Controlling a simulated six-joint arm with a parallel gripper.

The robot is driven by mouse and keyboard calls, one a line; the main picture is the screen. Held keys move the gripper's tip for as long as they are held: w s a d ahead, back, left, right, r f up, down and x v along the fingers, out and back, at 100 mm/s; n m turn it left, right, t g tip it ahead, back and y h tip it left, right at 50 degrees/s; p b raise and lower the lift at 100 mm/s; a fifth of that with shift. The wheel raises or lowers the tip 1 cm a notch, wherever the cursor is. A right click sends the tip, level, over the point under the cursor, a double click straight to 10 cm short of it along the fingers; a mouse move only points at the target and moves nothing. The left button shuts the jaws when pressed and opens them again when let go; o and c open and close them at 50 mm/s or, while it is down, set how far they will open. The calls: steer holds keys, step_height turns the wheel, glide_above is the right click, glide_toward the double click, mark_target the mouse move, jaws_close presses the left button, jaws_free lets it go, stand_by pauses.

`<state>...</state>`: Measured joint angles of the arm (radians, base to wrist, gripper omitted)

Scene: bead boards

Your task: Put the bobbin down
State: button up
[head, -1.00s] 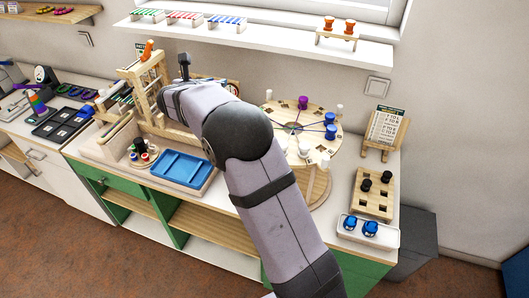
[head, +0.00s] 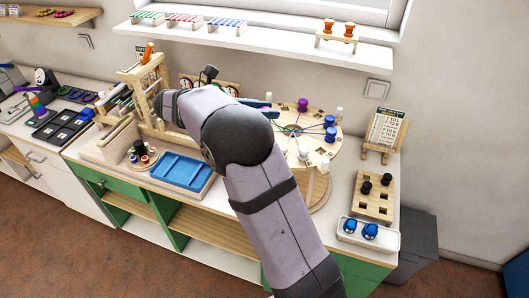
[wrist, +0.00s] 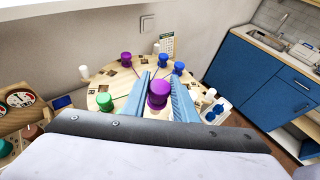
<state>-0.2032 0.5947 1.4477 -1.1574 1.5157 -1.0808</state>
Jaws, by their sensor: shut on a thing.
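A purple bobbin (wrist: 158,93) is held between the two blue fingers of my gripper (wrist: 160,90) in the wrist view. The fingers are shut on it, over the near part of the round wooden board (wrist: 98,85). How far it is above the board is hard to tell. In the head view only part of the blue jaws (head: 256,104) shows past my arm, at the left edge of the round board (head: 316,113), and the held bobbin is hidden. Another purple bobbin (wrist: 125,59) stands at the back of the board, also seen in the head view (head: 303,104).
Blue bobbins (wrist: 178,67) and a green bobbin (wrist: 104,101) stand on the board, with white pegs (head: 339,113) around its rim. A blue tray (head: 183,168) lies left of my arm. A square holder with black knobs (head: 373,195) stands at the right.

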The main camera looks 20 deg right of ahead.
step_height(320, 180, down, 10)
steer(key=p, duration=0.3)
stand_by(0.5)
steer(key=shift+f, duration=0.2)
steer(key=o, duration=0.8)
steer(key=shift+c, duration=0.2)
steer(key=shift+r, duration=0.15)
steer(key=b+v, duration=0.4)
steer(key=v, duration=0.8)
steer(key=shift+b, duration=0.35)
